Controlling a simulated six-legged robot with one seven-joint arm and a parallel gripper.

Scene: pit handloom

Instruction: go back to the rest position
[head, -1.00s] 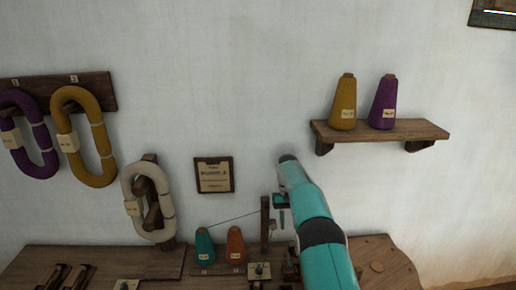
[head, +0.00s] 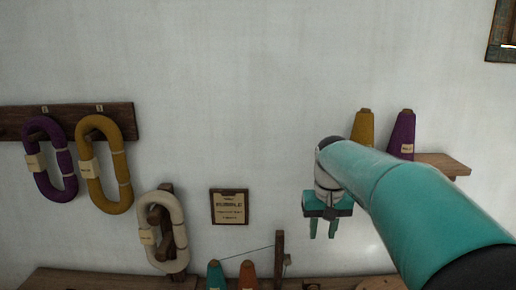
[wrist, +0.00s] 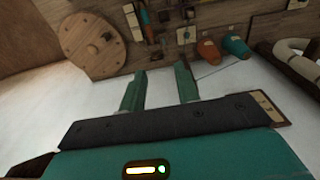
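My gripper (head: 322,228) is in the middle right of the head view, raised in front of the white wall and above the bench. Its two teal fingers point down and stand apart with nothing between them. In the wrist view the fingers (wrist: 160,92) are also apart and empty, with the bench beyond them. My arm reaches in from the lower right of the head view and hides part of the wall shelf.
The wall shelf (head: 447,163) holds a mustard cone (head: 363,126) and a purple cone (head: 402,133). Purple (head: 45,160), mustard (head: 103,165) and cream (head: 158,232) skeins hang at left. A plaque (head: 229,207) is on the wall. Teal (head: 216,276) and orange (head: 248,276) cones stand on the bench (head: 85,281).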

